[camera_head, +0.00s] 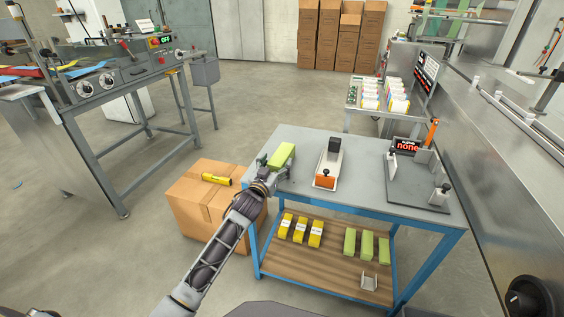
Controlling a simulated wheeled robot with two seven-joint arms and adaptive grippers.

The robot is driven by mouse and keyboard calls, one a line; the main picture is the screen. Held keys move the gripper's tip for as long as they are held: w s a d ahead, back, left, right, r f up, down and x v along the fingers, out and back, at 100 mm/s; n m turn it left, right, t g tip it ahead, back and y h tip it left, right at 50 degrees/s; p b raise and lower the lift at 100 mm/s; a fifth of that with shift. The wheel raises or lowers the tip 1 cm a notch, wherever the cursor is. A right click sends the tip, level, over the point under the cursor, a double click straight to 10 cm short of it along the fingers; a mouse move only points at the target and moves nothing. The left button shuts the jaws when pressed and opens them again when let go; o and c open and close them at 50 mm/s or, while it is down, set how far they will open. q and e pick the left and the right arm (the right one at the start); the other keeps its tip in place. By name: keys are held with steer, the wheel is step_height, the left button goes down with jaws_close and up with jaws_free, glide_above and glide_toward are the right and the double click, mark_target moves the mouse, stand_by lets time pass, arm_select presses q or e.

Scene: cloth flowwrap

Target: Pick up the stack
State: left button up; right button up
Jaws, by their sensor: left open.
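A light green block-shaped stack (283,154) lies near the left end of the grey table top (338,150). My left gripper (273,167) is at the stack's near end, open, with a finger to either side of that end. It covers part of the stack's near end, and I cannot tell whether the fingers touch it. My right gripper is not in view.
An orange and white device (326,175) stands right of the stack, and a fixture with a red "none" display (407,146) farther right. Yellow packs (300,230) and green packs (367,246) lie on the lower shelf.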

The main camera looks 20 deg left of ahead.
arm_select(q)
steer(key=shift+w, duration=0.55)
steer(key=c, duration=1.1)
